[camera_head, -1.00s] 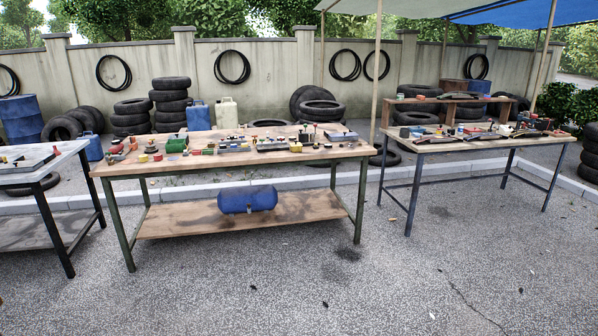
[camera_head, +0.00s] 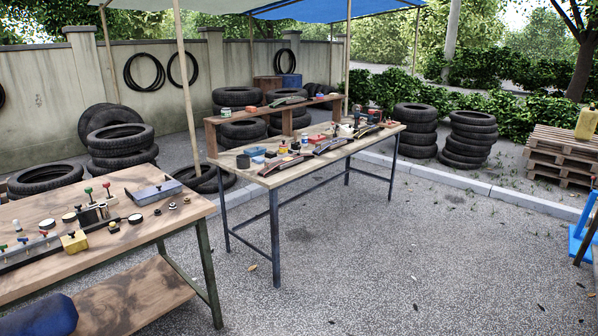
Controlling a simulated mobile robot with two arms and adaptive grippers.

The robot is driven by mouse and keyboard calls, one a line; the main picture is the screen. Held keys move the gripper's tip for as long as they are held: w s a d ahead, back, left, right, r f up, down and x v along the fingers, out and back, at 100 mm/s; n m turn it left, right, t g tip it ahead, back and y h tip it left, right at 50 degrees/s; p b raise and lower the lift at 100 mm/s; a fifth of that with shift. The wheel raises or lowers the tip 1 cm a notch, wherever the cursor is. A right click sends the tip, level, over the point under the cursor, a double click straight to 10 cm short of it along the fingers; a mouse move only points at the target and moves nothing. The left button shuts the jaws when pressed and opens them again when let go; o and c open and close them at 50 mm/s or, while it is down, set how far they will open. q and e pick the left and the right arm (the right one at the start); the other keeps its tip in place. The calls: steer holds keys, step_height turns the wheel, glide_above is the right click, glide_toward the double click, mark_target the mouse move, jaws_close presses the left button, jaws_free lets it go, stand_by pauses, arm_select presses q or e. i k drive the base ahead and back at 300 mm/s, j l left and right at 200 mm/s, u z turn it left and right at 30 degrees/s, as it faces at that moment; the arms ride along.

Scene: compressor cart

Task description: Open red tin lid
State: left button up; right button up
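No red tin can be made out for certain. On the table with the raised back shelf (camera_head: 245,153), small red items show among other parts, and one flat red item (camera_head: 317,138) lies near the middle of the top. These are too small to tell whether any is a tin or has a lid. Neither of my grippers is in view.
A nearer wooden workbench (camera_head: 165,218) at the left holds small parts and a blue-grey box (camera_head: 155,192). A blue tank (camera_head: 40,318) is on its lower shelf. Tyre stacks (camera_head: 122,145) and a pallet stack (camera_head: 560,155) stand behind. Open gravel lies in front and right.

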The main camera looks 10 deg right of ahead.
mark_target(316, 138)
steer(key=i+l+z, duration=0.2)
steer(key=i, duration=0.5)
steer(key=i+z, duration=0.2)
steer(key=i, duration=0.5)
steer(key=i+z, duration=0.2)
steer(key=i, duration=0.55)
steer(key=i+j+z, duration=0.2)
steer(key=i, duration=0.5)
